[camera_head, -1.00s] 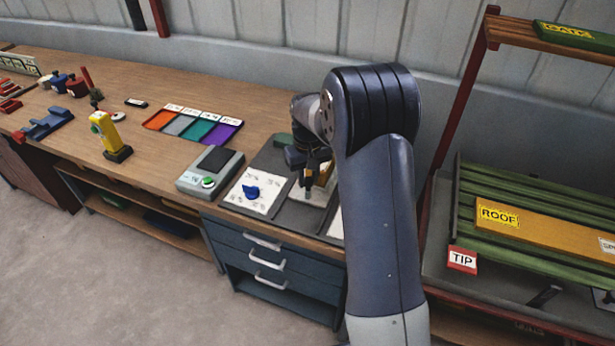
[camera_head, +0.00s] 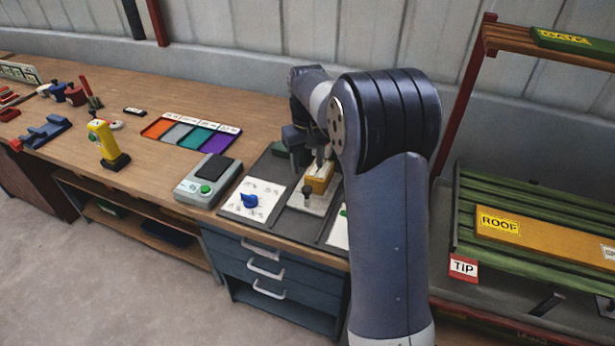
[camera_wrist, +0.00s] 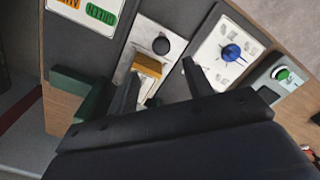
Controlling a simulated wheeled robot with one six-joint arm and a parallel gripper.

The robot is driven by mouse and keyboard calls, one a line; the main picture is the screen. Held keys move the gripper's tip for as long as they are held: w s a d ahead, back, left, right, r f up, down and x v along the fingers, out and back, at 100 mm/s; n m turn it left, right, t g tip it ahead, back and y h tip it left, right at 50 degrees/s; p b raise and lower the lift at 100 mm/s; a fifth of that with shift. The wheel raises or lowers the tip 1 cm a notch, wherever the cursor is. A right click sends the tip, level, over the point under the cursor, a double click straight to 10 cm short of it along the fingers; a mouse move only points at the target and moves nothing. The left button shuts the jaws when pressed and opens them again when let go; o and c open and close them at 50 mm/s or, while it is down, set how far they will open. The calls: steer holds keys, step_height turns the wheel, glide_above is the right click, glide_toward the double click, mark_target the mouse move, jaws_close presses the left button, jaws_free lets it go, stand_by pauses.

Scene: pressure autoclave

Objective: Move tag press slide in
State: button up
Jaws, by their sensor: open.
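The tag press appears to be the pale plate (camera_head: 300,204) with a yellow-orange block (camera_head: 319,179) and an upright dark knob (camera_head: 307,191) in front of it. In the wrist view the round knob (camera_wrist: 161,46) and the yellow block (camera_wrist: 147,66) show on the same pale plate (camera_wrist: 152,30). My gripper (camera_head: 319,158) is over the back of the press, behind the knob. In the wrist view my gripper's fingers (camera_wrist: 160,70) are spread, one at each side of the block, with nothing held between them. Whether they touch the block cannot be told.
Left of the press is a white panel (camera_head: 270,189) with a blue dial (camera_head: 249,201), then a grey device (camera_head: 226,181) with a green button. A dark green block (camera_wrist: 84,92) lies close behind the press. A green-slatted rack (camera_head: 540,200) stands at right.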

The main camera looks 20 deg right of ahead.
steer(key=shift+r, duration=1.5)
steer(key=shift+f, duration=0.1)
